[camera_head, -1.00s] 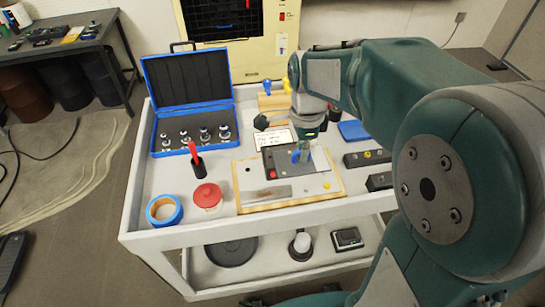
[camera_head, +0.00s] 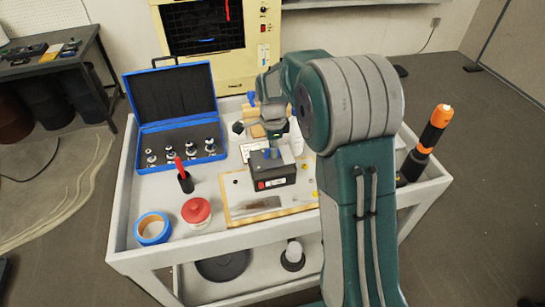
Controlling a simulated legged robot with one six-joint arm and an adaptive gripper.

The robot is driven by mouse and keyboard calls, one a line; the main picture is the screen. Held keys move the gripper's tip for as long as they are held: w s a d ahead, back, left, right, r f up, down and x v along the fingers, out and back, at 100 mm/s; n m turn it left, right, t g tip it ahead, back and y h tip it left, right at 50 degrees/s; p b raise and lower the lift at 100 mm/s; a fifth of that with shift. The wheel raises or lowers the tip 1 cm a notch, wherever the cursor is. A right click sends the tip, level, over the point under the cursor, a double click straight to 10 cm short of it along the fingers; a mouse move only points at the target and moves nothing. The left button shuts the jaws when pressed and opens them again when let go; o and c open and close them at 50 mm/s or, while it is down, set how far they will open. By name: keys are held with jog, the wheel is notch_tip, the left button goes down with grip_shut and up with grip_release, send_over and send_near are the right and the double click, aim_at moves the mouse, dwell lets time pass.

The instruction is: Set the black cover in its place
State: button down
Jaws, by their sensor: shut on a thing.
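The black cover (camera_head: 259,162) is at the top of a dark box-like unit (camera_head: 289,180) on the wooden-edged board. The unit's front has a red button and a pale label. My gripper (camera_head: 270,148) points down over the cover and is shut on it, with small blue parts showing at the grip. The fingertips are small and partly hidden. I cannot tell whether the cover is fully seated or slightly raised.
The board (camera_head: 235,215) lies on a white cart. An open blue case (camera_head: 130,112), a red-handled tool (camera_head: 185,178), a red-lidded jar (camera_head: 196,211) and blue tape (camera_head: 143,236) are left. A black-and-orange tool (camera_head: 425,145) stands right.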

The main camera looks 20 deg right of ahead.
jog(key=shift+w+f, duration=0.3)
jog(key=shift+f, duration=1.55)
jog(key=c, duration=0.7)
grip_release()
jog(key=shift+f, duration=0.1)
